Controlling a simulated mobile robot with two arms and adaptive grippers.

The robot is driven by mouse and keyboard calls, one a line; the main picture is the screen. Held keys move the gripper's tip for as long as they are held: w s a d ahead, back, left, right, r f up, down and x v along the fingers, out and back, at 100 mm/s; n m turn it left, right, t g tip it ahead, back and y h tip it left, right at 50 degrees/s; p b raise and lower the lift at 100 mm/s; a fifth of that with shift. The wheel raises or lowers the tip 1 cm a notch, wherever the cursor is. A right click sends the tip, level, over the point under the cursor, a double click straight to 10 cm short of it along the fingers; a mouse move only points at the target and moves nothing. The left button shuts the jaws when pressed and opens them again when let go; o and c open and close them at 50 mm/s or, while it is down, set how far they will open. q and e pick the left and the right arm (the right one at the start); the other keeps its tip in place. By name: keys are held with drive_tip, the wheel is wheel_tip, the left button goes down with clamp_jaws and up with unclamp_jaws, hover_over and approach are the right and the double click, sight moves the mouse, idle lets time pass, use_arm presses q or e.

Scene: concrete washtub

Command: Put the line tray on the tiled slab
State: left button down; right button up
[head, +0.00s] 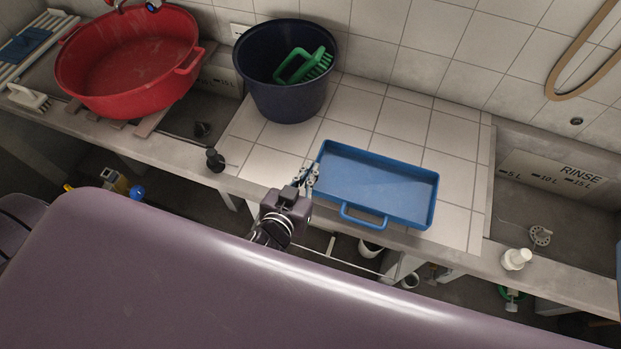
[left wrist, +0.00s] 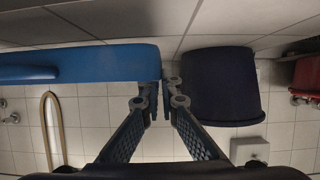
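The line tray (head: 378,184) is a blue, shallow, rectangular tray, empty, with a loop handle on its front side. My left gripper (head: 311,176) is at the tray's left end wall. In the left wrist view the fingers (left wrist: 164,95) are nearly together at the end of the tray (left wrist: 90,64) and appear shut on its wall; the fingertips partly hide the contact. My right gripper is in neither view.
A dark blue bucket (head: 262,98) with a green brush (head: 305,66) stands behind left on the slab. A red basin (head: 130,65) is at the far left. A sunken rinse basin (head: 560,215) and a white bottle (head: 516,259) are at the right. Bare tiles lie behind the tray.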

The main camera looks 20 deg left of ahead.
use_arm(q)
drive_tip(key=shift+f+b, duration=0.3)
drive_tip(key=shift+f, duration=1.7)
drive_tip(key=c, duration=2.2)
unclamp_jaws()
drive_tip(key=shift+o, duration=0.2)
drive_tip(key=b+v, duration=0.2)
drive_tip(key=v, duration=1)
drive_tip(key=shift+s, duration=0.1)
